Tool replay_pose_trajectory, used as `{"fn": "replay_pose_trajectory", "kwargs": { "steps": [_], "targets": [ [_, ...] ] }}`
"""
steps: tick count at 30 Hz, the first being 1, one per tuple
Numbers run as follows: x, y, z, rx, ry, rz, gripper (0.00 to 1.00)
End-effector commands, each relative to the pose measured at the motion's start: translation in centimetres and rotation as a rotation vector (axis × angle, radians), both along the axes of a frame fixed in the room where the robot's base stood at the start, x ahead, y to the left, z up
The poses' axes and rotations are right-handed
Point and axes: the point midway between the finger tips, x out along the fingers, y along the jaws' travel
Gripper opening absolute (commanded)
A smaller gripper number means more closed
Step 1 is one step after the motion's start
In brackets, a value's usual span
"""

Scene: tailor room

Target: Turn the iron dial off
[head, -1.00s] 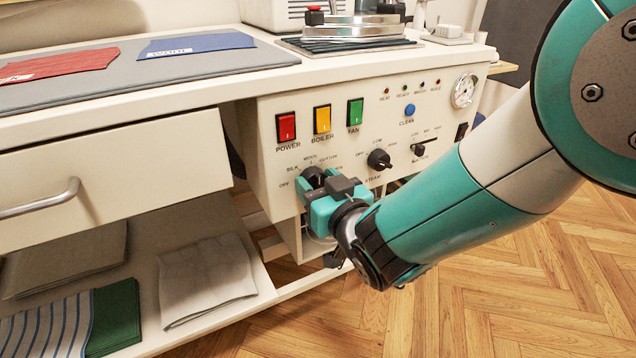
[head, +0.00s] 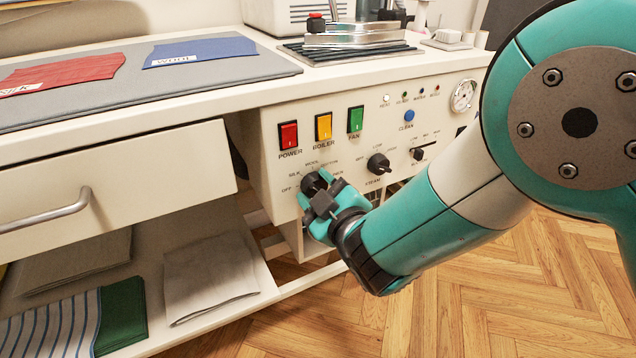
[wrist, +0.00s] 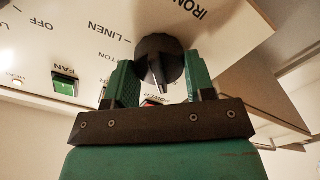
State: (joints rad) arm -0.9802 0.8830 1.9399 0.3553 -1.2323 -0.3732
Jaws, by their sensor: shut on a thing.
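The iron dial (head: 313,182) is a round black knob at the lower left of the white control panel (head: 268,125). Labels OFF, SILK, WOOL and COTTON ring it. My gripper (head: 320,192) is at the dial, shut on it. In the wrist view, the two green fingers of my gripper (wrist: 162,82) stand on either side of the black dial (wrist: 158,52), with LINEN and OFF printed to its left. My gripper hides part of the dial and its labels in the head view, so I cannot tell exactly which label it points to.
The steam knob (head: 378,164) sits close to the right of my gripper. Red (head: 288,135), yellow (head: 323,127) and green (head: 355,119) switches are above. A drawer (head: 120,175) sticks out at left. The heat lamp (head: 386,99) glows whitish. Open floor lies below right.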

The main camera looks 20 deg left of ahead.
Motion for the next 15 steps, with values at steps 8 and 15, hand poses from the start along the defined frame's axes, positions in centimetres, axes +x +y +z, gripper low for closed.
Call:
{"fn": "replay_pose_trajectory", "kwargs": {
  "steps": [8,15],
  "targets": [
    [0.02,0.03,0.22,-0.172,-0.202,-0.001,0.26],
    [-0.04,0.05,0.06,-0.319,-0.371,-0.001,0.26]
  ]
}}
